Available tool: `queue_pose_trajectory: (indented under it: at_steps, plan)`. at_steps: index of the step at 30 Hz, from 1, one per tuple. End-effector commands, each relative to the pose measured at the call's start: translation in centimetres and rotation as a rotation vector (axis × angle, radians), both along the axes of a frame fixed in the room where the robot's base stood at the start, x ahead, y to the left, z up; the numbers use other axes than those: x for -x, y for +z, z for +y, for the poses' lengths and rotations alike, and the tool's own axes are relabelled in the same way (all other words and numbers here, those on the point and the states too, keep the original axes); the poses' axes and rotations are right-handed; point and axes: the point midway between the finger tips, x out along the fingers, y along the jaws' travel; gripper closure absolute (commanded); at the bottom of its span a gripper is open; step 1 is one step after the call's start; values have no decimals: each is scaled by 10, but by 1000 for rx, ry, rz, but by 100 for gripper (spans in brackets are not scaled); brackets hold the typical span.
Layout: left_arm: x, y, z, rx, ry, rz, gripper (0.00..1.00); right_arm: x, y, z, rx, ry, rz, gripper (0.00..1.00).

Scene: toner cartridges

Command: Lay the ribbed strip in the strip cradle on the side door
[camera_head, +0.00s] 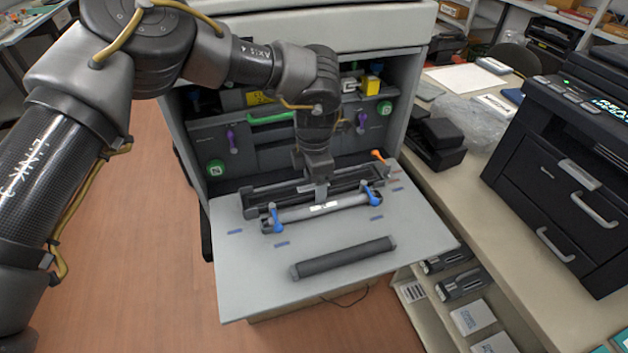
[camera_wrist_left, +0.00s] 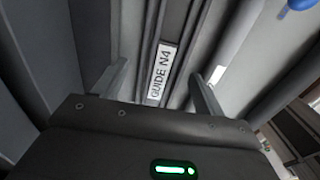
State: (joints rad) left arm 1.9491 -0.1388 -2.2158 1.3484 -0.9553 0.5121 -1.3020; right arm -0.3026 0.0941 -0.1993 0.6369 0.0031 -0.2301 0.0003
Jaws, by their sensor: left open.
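The side door (camera_head: 245,285) is a light grey panel folded down flat in front of the machine. A long dark bar (camera_head: 344,257) with end blocks lies near its front edge; I cannot make out ribs. Behind it is a pale bar with blue end levers (camera_head: 295,213). Further back is a long dark trough (camera_head: 265,192), which looks like the cradle. My left gripper (camera_head: 321,191) points down at this trough, open. In the left wrist view, its fingers (camera_wrist_left: 160,71) stand either side of a dark strip-like surface labelled GUIDE N4 (camera_wrist_left: 162,73); whether this is strip or cradle, I cannot tell.
The machine's open bay (camera_head: 250,155) with green and purple handles is behind the door. An orange lever (camera_head: 379,156) stands at the trough's right end. A counter with a black printer (camera_head: 570,170) is on the right. The door's front left is clear.

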Motion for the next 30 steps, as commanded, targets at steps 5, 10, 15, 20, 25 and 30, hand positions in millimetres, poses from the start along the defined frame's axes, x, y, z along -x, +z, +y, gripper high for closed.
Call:
queue_pose_trajectory:
  at_steps: [5, 10, 15, 20, 25, 30]
  plan:
    - [-1, 19, 0, 1, 1, -4, 29, 1, -2, 2, -2, 0, 1, 29]
    - [-1, 56, 0, 2, 0, -6, 29, 1, -8, 1, 0, 0, 3, 29]
    - [-1, 92, 0, 1, 1, -4, 29, -2, -10, -3, 6, 2, -3, 29]
    - [-1, 115, 0, 0, 0, -3, 29, -5, -10, -8, 10, 3, -8, 29]
    - [0, 125, 0, 0, 0, -1, 29, -5, -10, -8, 11, 3, -7, 29]
    - [0, 126, 0, 0, 0, 0, 29, -3, -10, -9, 12, 3, -4, 29]
